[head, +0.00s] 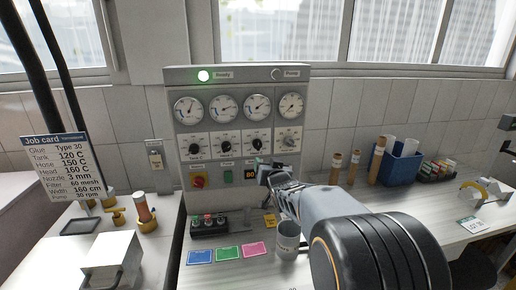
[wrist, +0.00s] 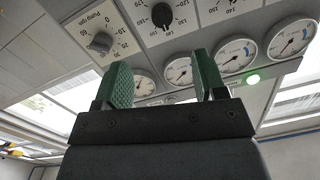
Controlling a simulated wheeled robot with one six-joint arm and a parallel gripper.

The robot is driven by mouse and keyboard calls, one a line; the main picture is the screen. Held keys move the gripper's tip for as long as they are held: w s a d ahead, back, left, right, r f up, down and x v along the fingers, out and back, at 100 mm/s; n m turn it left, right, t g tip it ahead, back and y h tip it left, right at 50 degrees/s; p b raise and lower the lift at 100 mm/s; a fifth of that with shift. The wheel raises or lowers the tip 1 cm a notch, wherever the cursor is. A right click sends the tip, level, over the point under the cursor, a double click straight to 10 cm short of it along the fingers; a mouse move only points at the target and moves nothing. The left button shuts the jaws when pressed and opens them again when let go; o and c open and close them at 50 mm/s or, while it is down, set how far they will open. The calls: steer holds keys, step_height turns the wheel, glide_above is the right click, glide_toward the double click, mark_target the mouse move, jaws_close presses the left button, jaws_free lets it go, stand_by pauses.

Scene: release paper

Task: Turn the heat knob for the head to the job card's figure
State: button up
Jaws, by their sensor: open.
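The job card (head: 58,165) at the left reads Head 160 C. The grey control panel (head: 175,105) has a row of knobs under round gauges. The black heat knob for the head appears to be the third one (head: 258,144); it also shows in the wrist view (wrist: 162,15), beside the pump knob. Its pointer setting is too small to read surely. My gripper (head: 268,172) is in front of the panel, below that knob. In the wrist view its green fingers (wrist: 163,76) are apart with nothing between them, clear of the knob.
The grey pump knob (head: 290,142) is just right of the head knob. A red switch (head: 198,181) is lower left. A metal cup (head: 288,240) stands beneath my arm. Coloured cards (head: 228,253) lie on the bench. A blue bin (head: 398,165) and rolls stand at the right.

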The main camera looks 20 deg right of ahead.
mark_target(259, 146)
steer(key=shift+t, duration=0.4)
steer(key=w+p, duration=0.1)
steer(key=w, duration=0.3)
steer(key=w+d+p, duration=0.1)
steer(key=w+p, duration=0.1)
steer(key=w, duration=0.2)
steer(key=w+d+p, duration=0.1)
steer(key=w+p, duration=0.1)
steer(key=w, duration=0.2)
steer(key=shift+w+r, duration=0.25)
steer(key=shift+w+d+f, duration=0.15)
steer(key=shift+w+d, duration=0.05)
steer(key=shift+w, duration=0.75)
steer(key=shift+c, duration=0.5)
steer(key=c, duration=0.8)
